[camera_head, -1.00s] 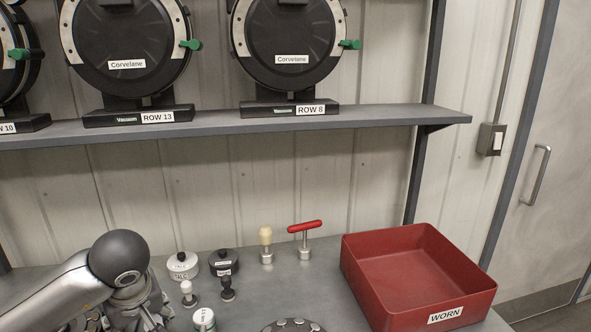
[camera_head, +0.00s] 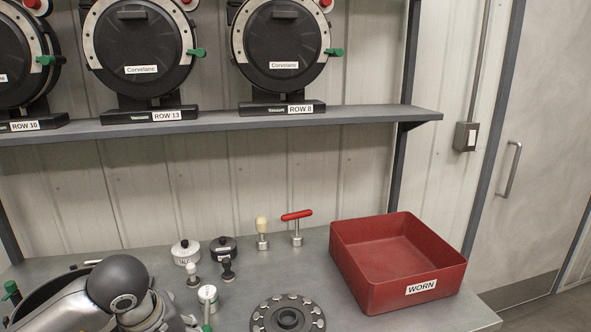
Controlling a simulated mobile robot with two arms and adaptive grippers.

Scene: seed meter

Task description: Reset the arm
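My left arm (camera_head: 118,285) comes in from the lower left, low over the bench. Its gripper is not clearly visible; the bottom edge and the arm itself hide it. My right arm and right gripper do not show. Beside the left arm are a white-topped pot (camera_head: 185,252), a black-topped pot (camera_head: 223,248), a white-knobbed piece (camera_head: 192,274), a black-knobbed piece (camera_head: 227,270) and a small white container (camera_head: 208,297). A dark round plate with several silver discs (camera_head: 288,313) lies at the front.
An empty red bin labelled WORN (camera_head: 398,265) stands on the bench's right. A red T-handled tool (camera_head: 297,226) and a cream-knobbed tool (camera_head: 262,232) stand behind. Black round meters (camera_head: 142,50) line the shelf (camera_head: 225,122) above. A dark curved housing (camera_head: 50,290) sits behind my arm.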

